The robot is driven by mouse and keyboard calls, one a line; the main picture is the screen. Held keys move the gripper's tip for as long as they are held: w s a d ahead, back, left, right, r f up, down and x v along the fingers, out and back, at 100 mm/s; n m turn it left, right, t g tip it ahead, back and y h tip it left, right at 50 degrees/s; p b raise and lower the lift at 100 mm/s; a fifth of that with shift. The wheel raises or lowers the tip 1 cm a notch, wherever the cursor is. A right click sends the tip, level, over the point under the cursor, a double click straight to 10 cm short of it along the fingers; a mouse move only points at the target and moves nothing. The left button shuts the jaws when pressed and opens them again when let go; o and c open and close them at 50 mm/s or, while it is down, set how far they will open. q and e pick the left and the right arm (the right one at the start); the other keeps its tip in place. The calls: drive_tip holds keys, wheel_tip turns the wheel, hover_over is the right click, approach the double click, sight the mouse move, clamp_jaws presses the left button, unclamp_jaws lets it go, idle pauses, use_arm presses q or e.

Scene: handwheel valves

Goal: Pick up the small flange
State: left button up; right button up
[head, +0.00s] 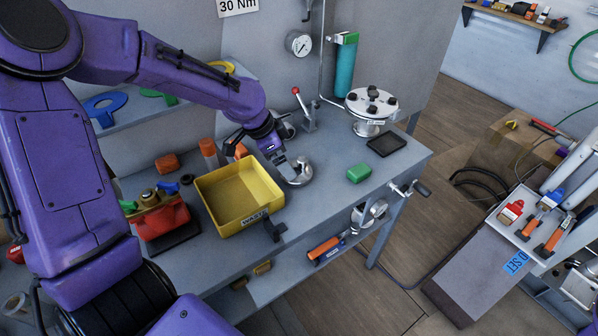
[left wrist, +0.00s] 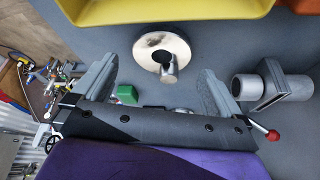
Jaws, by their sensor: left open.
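The small flange (head: 299,178) is a grey metal disc with a short neck, lying on the grey workbench just right of the yellow tray. In the left wrist view the flange (left wrist: 152,42) shows its round face and its neck, between and just beyond the fingertips. My left gripper (head: 284,162) is over the flange and partly hides it in the head view. In the left wrist view the gripper (left wrist: 158,72) is open, with a finger on each side and nothing held. I cannot tell its exact height above the flange. My right gripper is not in view.
The yellow tray (head: 211,217) stands close left of the flange. A red-knobbed lever (head: 302,105) stands behind. A green block (head: 359,173), a black tray (head: 386,143) and a large bolted flange (head: 371,103) are to the right. The bench front beside the green block is clear.

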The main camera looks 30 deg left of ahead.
sight(294, 167)
use_arm(q)
drive_tip(key=x, duration=0.3)
drive_tip(key=w+x, duration=0.1)
drive_tip(key=x, duration=0.2)
drive_tip(key=shift+d+r+p, duration=0.1)
drive_tip(key=shift+r+p, duration=0.05)
drive_tip(key=shift+p, duration=0.15)
drive_tip(key=shift+s, duration=0.1)
drive_tip(key=c, duration=1)
drive_tip(key=shift+c, duration=0.8)
drive_tip(key=shift+r, duration=0.15)
